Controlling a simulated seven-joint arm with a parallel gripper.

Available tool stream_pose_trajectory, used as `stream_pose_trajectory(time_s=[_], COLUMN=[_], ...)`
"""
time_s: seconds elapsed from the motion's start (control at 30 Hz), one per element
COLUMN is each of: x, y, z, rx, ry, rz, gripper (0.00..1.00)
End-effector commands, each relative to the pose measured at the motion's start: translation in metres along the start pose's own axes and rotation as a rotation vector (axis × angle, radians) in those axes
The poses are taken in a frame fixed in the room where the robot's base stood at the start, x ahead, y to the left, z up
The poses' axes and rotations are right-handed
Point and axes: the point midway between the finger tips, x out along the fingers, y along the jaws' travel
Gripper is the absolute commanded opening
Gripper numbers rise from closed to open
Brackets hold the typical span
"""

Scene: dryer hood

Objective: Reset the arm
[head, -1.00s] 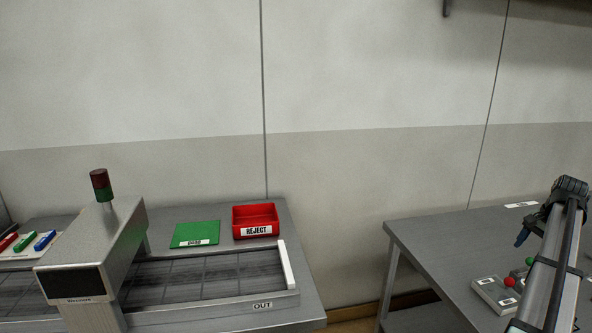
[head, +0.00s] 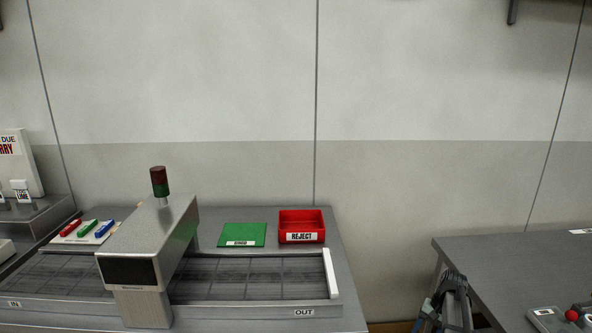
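My arm shows at the bottom edge right of centre, folded low in front of the gap between the two benches. The part of my gripper (head: 431,308) that shows is small and dark at the arm's left side, and its fingers are not clear enough to tell open from shut. I see no object clearly held in it. The dryer hood (head: 150,240) stands over a belt with a dark red and green lamp (head: 159,182) on top.
A red REJECT bin (head: 302,222) and a green mat (head: 243,234) lie behind the belt (head: 250,278). Red, green and blue pieces sit on a white plate (head: 62,239) at left. The right bench (head: 500,262) carries a button box (head: 548,320). Open floor lies between benches.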

Motion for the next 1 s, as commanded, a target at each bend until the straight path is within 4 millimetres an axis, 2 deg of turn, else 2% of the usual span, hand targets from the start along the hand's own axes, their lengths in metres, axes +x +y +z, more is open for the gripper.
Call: stream_pose_trajectory(time_s=[0.03, 0.1, 0.27, 0.5, 0.7, 1.0], x=[0.025, 0.053, 0.115, 0.197, 0.256, 0.324], y=[-0.004, -0.008, -0.014, -0.014, -0.007, 0.017], z=[0.015, 0.029, 0.065, 0.127, 0.184, 0.275], rx=[-0.015, -0.033, -0.078, -0.149, -0.212, -0.315], ry=[-0.018, -0.037, -0.078, -0.14, -0.192, -0.267], rz=[0.013, 0.029, 0.07, 0.133, 0.189, 0.274], gripper=[0.58, 0.58, 0.58, 0.58, 0.58, 0.58])
